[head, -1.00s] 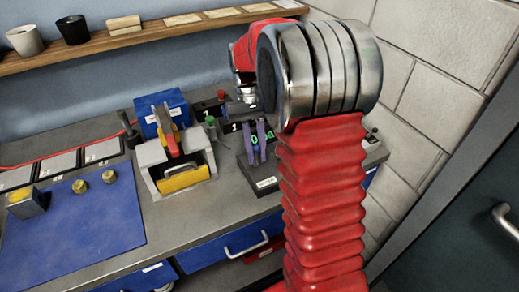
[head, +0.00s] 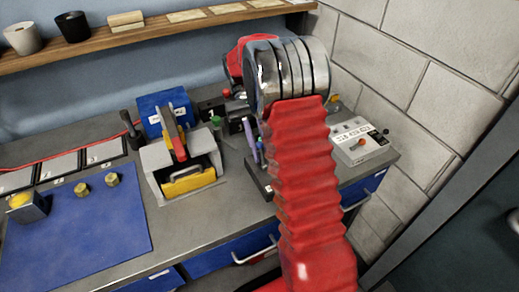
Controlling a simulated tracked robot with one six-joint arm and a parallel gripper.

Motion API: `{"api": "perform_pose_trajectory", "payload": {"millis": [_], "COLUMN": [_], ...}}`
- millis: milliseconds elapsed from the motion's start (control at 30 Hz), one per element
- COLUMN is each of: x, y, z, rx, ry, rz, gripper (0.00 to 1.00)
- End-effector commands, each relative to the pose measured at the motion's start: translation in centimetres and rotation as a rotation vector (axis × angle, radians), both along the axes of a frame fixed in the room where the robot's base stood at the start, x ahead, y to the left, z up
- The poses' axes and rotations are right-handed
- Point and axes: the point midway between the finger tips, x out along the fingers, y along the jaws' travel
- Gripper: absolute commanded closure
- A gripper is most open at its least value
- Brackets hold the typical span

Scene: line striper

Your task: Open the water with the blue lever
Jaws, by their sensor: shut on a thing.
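A low dark block (head: 258,178) with a white label stands on the bench near its front edge. Upright purple-blue levers (head: 250,137) rise from it, partly covered by my arm in the head view. I cannot tell for certain which of them is the blue lever. The wrist end of my arm shows as red and silver parts above and behind the levers. My gripper's jaws are hidden or too small to make out, so I cannot see what they touch.
A grey stand with a yellow block (head: 188,181) and a blue box (head: 160,112) are left of the levers. A white control box (head: 358,143) stands by the brick wall at right. A blue mat (head: 85,235) covers the bench at left. A wooden shelf (head: 150,33) runs above.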

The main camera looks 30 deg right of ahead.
Motion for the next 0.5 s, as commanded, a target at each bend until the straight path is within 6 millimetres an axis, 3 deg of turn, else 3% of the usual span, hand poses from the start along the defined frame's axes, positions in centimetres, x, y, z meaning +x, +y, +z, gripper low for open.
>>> {"api": "perform_pose_trajectory", "payload": {"millis": [333, 367, 500], "x": [0.10, 0.11, 0.08], "y": [-0.08, -0.07, -0.03], "z": [-0.20, -0.20, -0.15], "rx": [-0.002, -0.003, -0.001], "ry": [-0.003, -0.002, -0.002], "rz": [0.000, 0.001, 0.001], "gripper": [1.00, 0.83, 0.73]}}
